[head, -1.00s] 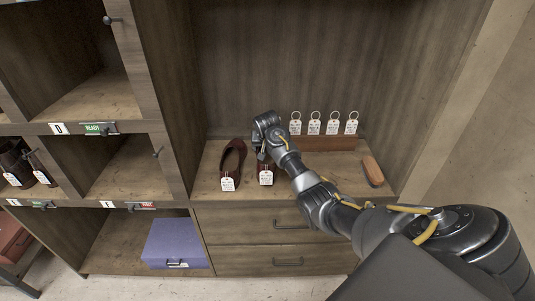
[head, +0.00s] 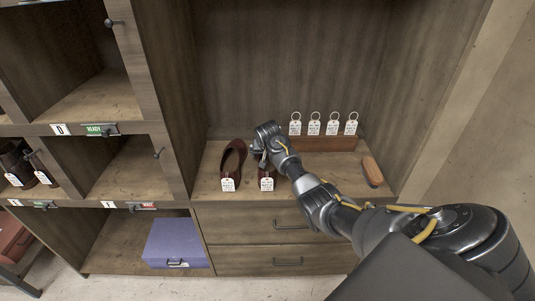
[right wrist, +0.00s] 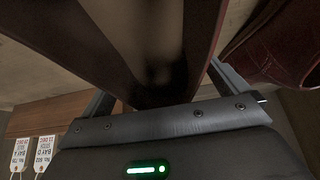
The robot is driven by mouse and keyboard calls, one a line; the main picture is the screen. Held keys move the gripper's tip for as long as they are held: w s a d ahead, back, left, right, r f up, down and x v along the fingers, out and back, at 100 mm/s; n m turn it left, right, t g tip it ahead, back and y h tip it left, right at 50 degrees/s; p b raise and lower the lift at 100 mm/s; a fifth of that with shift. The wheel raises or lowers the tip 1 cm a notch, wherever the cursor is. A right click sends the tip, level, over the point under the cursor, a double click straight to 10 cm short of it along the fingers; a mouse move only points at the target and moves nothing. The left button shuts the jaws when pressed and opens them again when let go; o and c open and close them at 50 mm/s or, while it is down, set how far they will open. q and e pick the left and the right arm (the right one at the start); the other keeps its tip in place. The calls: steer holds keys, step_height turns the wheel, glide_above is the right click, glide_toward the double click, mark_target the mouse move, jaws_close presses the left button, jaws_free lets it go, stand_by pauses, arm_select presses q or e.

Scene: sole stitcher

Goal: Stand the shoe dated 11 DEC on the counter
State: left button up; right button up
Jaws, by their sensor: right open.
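Two dark red shoes stand side by side on the wooden counter (head: 310,180), each with a white tag at its front. The left shoe (head: 233,158) is in clear view. The right shoe (head: 264,172) is partly hidden by my right gripper (head: 262,156). In the right wrist view, the open fingers (right wrist: 165,92) stand on either side of the right shoe (right wrist: 202,30). I cannot tell if they touch it. The other shoe (right wrist: 275,45) shows beyond one finger. The shoe tags are too small to read in the head view. My left gripper is not in view.
A wooden block (head: 325,144) with several ringed white tags stands at the counter's back. A brush (head: 372,171) lies at the right. Cubbies fill the left, one with a purple box (head: 174,243). The counter between shoes and brush is bare under my arm.

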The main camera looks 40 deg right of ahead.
steer(key=v, duration=1.2)
steer(key=shift+w, duration=0.1)
